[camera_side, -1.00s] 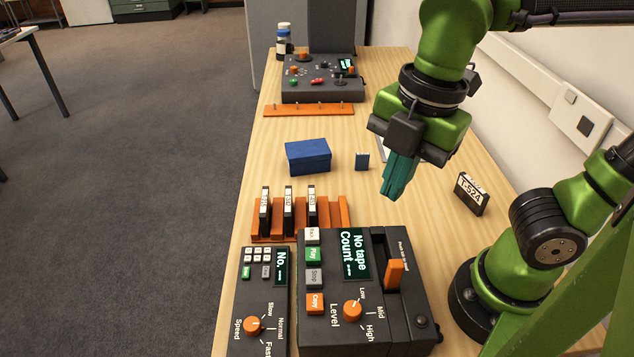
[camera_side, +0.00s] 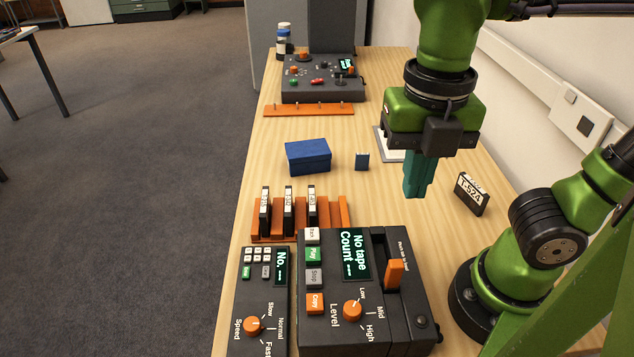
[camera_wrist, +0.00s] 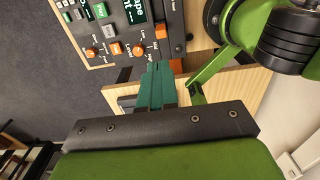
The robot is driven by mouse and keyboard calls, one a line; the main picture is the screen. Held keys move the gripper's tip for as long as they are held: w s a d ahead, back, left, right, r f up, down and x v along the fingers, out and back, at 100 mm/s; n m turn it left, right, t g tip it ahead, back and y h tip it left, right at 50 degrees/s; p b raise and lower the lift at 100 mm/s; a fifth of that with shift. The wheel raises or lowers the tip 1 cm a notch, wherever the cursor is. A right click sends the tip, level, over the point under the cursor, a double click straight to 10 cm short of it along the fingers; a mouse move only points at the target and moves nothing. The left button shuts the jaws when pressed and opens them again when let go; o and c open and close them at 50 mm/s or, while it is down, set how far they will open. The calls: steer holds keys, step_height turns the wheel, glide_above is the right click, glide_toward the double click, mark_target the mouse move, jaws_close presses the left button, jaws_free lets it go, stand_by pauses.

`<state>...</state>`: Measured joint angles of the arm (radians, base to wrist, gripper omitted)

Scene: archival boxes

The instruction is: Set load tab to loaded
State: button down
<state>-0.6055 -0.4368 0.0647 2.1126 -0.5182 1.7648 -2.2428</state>
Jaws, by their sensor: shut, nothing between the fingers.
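The load tab is an orange lever (camera_side: 395,274) in a slot on the right side of the dark tape machine (camera_side: 420,305). It also shows in the wrist view (camera_wrist: 161,31), past my fingertips. The machine's screen (camera_side: 356,254) reads "No tape" and "Count" with dashes. My gripper (camera_side: 416,194) has teal fingers pointing down, shut and empty. It hangs above the table, behind the machine and apart from the tab. In the wrist view the fingers (camera_wrist: 157,66) lie together near the machine's edge.
An orange rack (camera_side: 262,228) with several upright tapes stands behind the machine. Tape "T-524" (camera_side: 470,194) stands alone on the right. A keypad unit (camera_side: 258,330) adjoins the machine's left side.

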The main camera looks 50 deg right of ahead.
mark_target(396, 261)
step_height(396, 261, down, 14)
steer(key=shift+r, duration=0.15)
stand_by(0.4)
steer(key=shift+s+f, duration=0.1)
steer(key=shift+f, duration=1.8)
step_height(396, 261, up, 15)
steer(key=shift+w+f, duration=0.15)
steer(key=shift+w, duration=0.05)
steer(key=shift+a, duration=0.1)
